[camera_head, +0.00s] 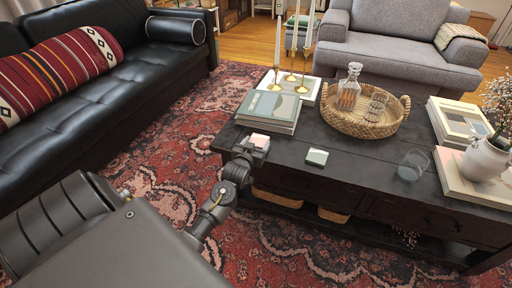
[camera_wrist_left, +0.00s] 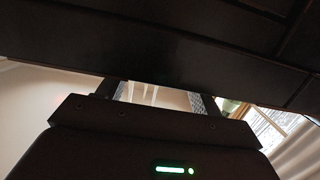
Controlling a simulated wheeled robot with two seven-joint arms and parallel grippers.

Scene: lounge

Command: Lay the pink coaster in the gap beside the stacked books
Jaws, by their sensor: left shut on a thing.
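The pink coaster (camera_head: 260,140) is at the tip of my left gripper (camera_head: 254,148) in the head view, at the table's near left corner. The gripper is shut on it, just in front of the stacked books (camera_head: 268,109), which have green-grey covers. Whether the coaster touches the table cannot be told. In the left wrist view the gripper's fingers (camera_wrist_left: 154,95) stand apart below a dark wooden surface, and the coaster cannot be made out. My right gripper is in neither view.
The dark coffee table (camera_head: 354,186) holds a green-and-white coaster (camera_head: 317,157), a wicker tray (camera_head: 359,128) with a decanter, a clear glass (camera_head: 412,165), brass candlesticks (camera_head: 275,87) on a flat book, and more books with a vase at right. Bare tabletop lies around the green coaster.

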